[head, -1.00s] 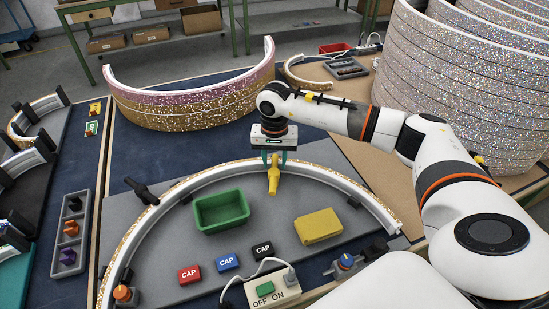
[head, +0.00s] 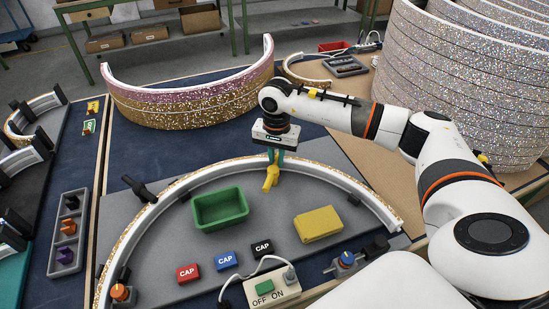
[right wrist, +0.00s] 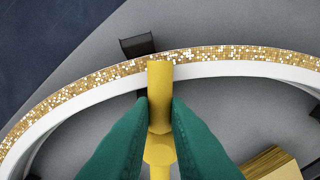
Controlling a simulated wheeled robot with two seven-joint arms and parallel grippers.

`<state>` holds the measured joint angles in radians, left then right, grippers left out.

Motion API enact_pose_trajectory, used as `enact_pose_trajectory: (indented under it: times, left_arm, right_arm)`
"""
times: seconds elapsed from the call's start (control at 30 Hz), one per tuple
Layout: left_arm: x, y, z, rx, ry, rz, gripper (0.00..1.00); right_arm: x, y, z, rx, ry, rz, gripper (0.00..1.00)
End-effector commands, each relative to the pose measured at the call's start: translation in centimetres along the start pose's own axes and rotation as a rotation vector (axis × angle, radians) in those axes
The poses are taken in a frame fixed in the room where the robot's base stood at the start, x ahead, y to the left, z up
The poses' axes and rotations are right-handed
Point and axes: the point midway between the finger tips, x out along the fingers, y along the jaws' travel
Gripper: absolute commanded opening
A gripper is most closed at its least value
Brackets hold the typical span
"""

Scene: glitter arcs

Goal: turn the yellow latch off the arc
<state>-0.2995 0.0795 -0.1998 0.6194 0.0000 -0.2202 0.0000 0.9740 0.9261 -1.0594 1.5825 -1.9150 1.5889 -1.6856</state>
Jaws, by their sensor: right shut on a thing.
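The yellow latch (head: 270,180) stands at the middle of the gold-glitter arc (head: 344,181) on the grey board. My right gripper (head: 275,156) reaches down over it with teal fingers shut on the latch. In the right wrist view, the latch (right wrist: 159,80) lies between the two fingers (right wrist: 159,108). Its far end overlaps the arc's white inner wall and reaches the glitter edge (right wrist: 75,94). I cannot tell whether it still presses on the arc. The latch's middle is partly hidden by the fingers. My left gripper is not in view.
Inside the arc are a green tray (head: 220,209), a yellow block (head: 318,225) and red, blue and black caps (head: 226,261). A black clamp (head: 140,189) stands on the arc's left side. Stacked glitter arcs (head: 465,90) rise at the right. A switch box (head: 272,287) lies in front.

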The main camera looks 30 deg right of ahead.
Motion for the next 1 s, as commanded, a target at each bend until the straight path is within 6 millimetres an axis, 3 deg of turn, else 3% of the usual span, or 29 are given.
enact_pose_trajectory:
  times: [0.6, 1.0]
  left_arm:
    - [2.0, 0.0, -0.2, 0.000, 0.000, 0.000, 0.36]
    - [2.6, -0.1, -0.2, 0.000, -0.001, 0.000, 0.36]
  right_arm:
    - [0.0, -1.6, -0.4, 0.578, -0.001, 0.003, 0.00]
    - [-0.1, -2.3, -0.9, 0.861, -0.002, 0.003, 0.00]
